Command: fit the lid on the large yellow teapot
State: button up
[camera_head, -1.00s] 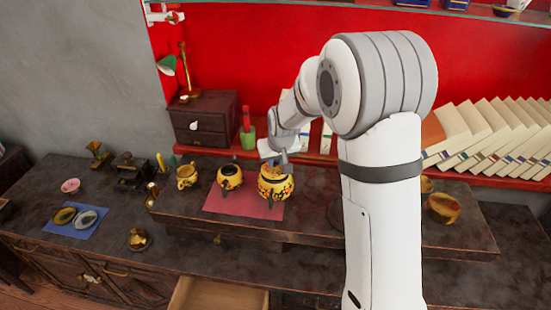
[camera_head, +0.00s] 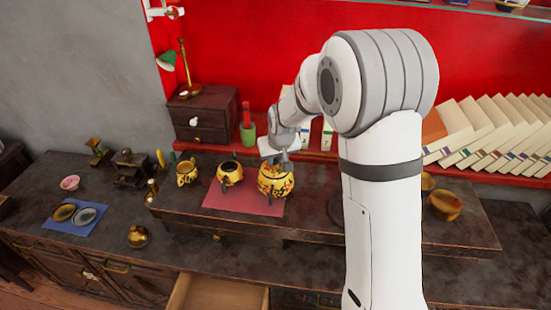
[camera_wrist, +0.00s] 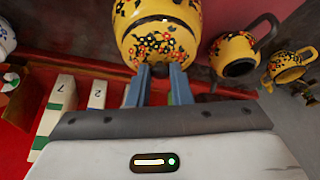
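The large yellow teapot (camera_head: 274,186) has a dark and red flower pattern and stands on the red mat (camera_head: 226,203). My gripper (camera_head: 284,158) is directly above it, pointing down. In the wrist view, my two fingers (camera_wrist: 160,72) are a small gap apart and meet a rounded, flowered yellow lid (camera_wrist: 160,42). They appear closed on its knob, which is mostly hidden. The lid's dark rim lies against or very near the teapot body (camera_wrist: 180,8). I cannot tell whether it is fully seated.
A smaller yellow pot (camera_head: 229,174) with an open top stands left of the large teapot, and a yellow jug (camera_head: 187,175) beyond it. A green cup (camera_head: 248,135) and a dark drawer box (camera_head: 205,117) are behind. A brass object (camera_head: 138,237) sits front left.

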jog(key=o, duration=0.5)
jog(key=shift+b+v, duration=0.6)
jog(key=shift+v, duration=3.3)
jog(key=s+d+r+m, duration=0.1)
jog(key=s+d, duration=0.3)
jog(key=s, duration=0.5)
jog(key=s+d+r+m+g, duration=0.1)
jog(key=s+d, duration=0.2)
jog(key=s, duration=0.7)
jog(key=s+d+r+h, duration=0.1)
jog(key=s+d, duration=0.3)
jog(key=s, duration=0.5)
jog(key=shift+s+d+r+m, duration=0.15)
jog(key=shift+d+r+m, duration=0.2)
jog(key=shift+r, duration=0.2)
